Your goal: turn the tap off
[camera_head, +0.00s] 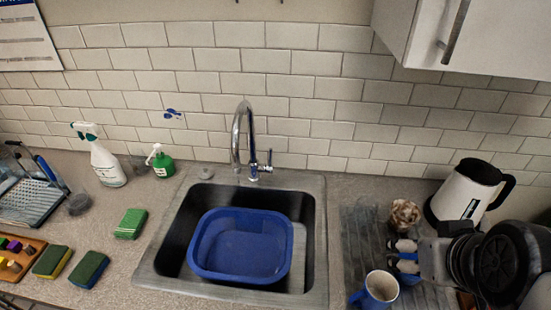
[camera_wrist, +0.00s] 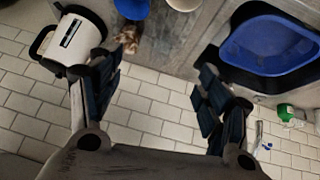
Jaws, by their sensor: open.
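The chrome tap (camera_head: 243,140) stands upright behind the sink, its arched spout over the blue basin. Its small lever (camera_head: 262,166) is on the right side of the body. I cannot tell whether water is running. My gripper (camera_head: 402,256) is at the right, over the drainer side, well apart from the tap. In the wrist view my gripper (camera_wrist: 158,92) has its two dark fingers wide apart with nothing between them.
The blue basin (camera_head: 240,270) sits in the sink (camera_head: 170,248). A blue mug (camera_head: 378,287), a crumpled brown item (camera_head: 404,215) and a white kettle (camera_head: 466,192) are close around my gripper. A spray bottle (camera_head: 106,162) and green soap bottle (camera_head: 162,165) stand left of the tap.

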